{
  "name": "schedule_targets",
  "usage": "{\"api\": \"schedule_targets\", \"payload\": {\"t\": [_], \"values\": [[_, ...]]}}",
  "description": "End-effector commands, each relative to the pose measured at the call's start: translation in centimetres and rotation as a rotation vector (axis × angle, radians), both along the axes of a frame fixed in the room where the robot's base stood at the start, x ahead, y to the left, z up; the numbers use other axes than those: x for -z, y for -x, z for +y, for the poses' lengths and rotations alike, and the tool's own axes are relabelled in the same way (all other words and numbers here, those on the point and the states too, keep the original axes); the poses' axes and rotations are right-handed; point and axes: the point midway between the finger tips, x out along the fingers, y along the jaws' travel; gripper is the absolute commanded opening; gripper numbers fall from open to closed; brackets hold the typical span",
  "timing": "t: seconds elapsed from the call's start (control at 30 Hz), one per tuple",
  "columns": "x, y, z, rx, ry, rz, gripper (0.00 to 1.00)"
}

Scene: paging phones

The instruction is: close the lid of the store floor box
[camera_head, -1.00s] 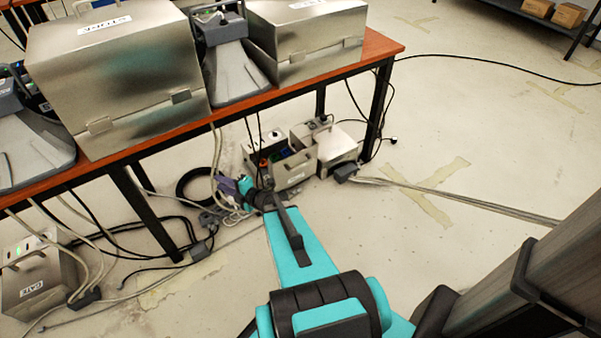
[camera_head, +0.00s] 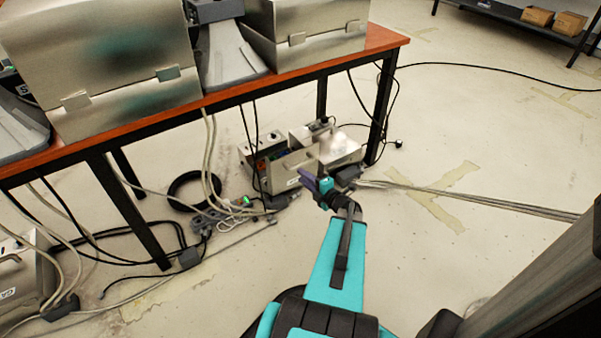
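An open metal floor box (camera_head: 297,162) stands on the floor under the right part of the table, with coloured parts showing inside. Its front label is too small to read, so I cannot confirm it is the store box. A shiny metal panel (camera_head: 340,150), apparently its lid, lies swung out to the right of the opening. My gripper (camera_head: 314,183), with purple fingers, is in front of the box's right part, near the panel. From this view I cannot tell whether it touches either, or whether its fingers are apart.
The red-topped table (camera_head: 230,95) overhangs the box, and its black leg (camera_head: 381,115) stands just right of it. Cables (camera_head: 215,215) clutter the floor to the left. A cable run (camera_head: 470,202) extends right. The floor in front at right is mostly clear.

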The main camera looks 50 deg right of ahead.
Motion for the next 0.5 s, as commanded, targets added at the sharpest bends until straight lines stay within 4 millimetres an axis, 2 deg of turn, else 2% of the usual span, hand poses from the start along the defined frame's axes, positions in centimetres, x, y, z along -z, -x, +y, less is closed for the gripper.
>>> {"api": "schedule_targets", "payload": {"t": [0.03,0.2,0.5], "values": [[1.0,1.3,-1.2,0.025,0.002,-0.001,0.24],[1.8,4.0,-3.3,0.075,0.005,-0.003,0.24],[1.9,4.7,-3.8,0.088,0.005,-0.003,0.24]]}}
